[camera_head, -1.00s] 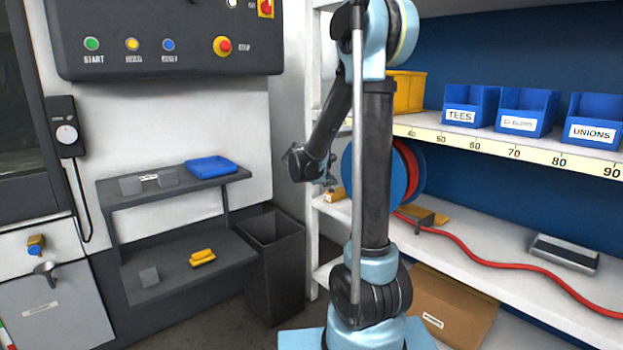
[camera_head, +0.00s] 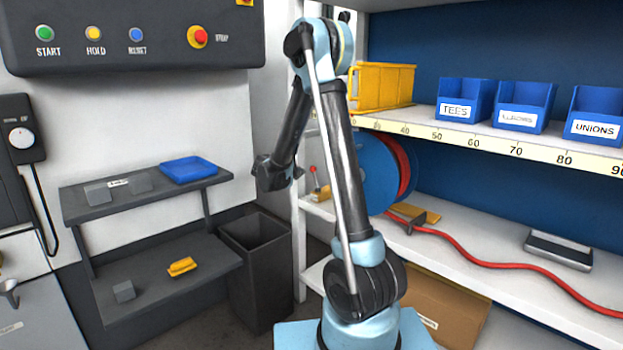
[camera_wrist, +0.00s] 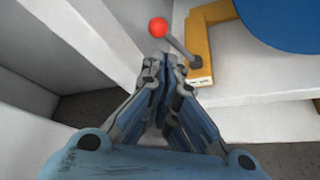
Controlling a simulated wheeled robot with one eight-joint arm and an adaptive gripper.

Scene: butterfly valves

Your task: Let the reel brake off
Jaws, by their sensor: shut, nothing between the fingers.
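The reel brake lever is a short grey rod with a red ball knob (camera_wrist: 158,27), rising from a yellow bracket (camera_wrist: 201,50) beside the blue hose reel (camera_wrist: 285,20). The knob (camera_head: 313,169) also shows in the head view, left of the reel (camera_head: 376,170) on the lower shelf. My gripper (camera_wrist: 164,62) is shut and empty in the wrist view. Its fingertips appear just below the knob and left of the lever's foot, with no clear contact; the depth gap is hard to judge. In the head view my wrist is left of the knob and the fingers are mostly hidden.
A white shelf post (camera_head: 305,225) stands close to the lever. A red hose (camera_head: 480,258) runs right along the lower shelf (camera_head: 500,235). A dark bin (camera_head: 258,265) and a small grey rack (camera_head: 150,200) stand to the left.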

